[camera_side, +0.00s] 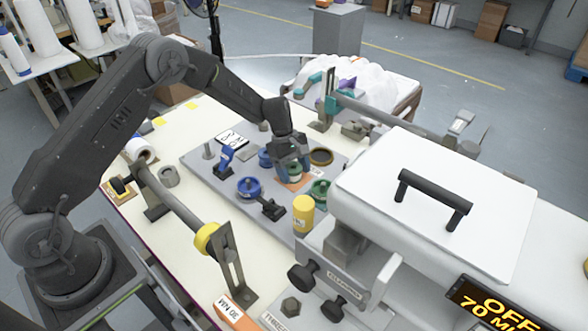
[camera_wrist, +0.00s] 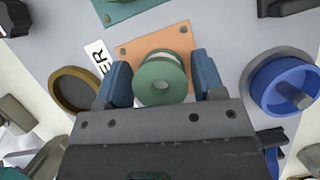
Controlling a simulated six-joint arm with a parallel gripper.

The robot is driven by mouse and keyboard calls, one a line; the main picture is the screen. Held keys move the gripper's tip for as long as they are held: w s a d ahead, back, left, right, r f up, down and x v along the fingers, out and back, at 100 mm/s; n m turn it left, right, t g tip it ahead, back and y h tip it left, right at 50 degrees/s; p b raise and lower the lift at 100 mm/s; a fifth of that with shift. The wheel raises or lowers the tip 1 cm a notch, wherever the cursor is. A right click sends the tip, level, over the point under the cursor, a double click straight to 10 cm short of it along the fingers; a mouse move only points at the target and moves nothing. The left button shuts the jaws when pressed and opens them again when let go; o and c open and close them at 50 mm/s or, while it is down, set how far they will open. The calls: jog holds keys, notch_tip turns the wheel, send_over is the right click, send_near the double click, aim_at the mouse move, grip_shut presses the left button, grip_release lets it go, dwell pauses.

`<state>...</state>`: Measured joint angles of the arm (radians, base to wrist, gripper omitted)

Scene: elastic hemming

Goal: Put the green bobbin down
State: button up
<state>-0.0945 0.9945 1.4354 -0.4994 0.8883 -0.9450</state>
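A green bobbin (camera_wrist: 161,82) with a pale middle sits between the two blue fingers of my gripper (camera_wrist: 161,76) in the wrist view. It is over or on an orange plate (camera_wrist: 130,50). The left finger looks close against its rim, and a thin gap seems to show at the right finger. I cannot tell whether the fingers press on it. In the side view my gripper (camera_side: 291,163) is low over the orange plate (camera_side: 296,184), and its fingers mostly hide the bobbin. Whether the bobbin touches the plate is unclear.
A blue spool holder (camera_side: 249,188), a green holder (camera_side: 319,191), a brown ring (camera_side: 321,156) and a yellow cylinder (camera_side: 303,213) stand close around on the grey board (camera_side: 200,168). The white machine (camera_side: 430,200) rises to the right.

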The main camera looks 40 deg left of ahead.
jog(key=shift+o, duration=0.9)
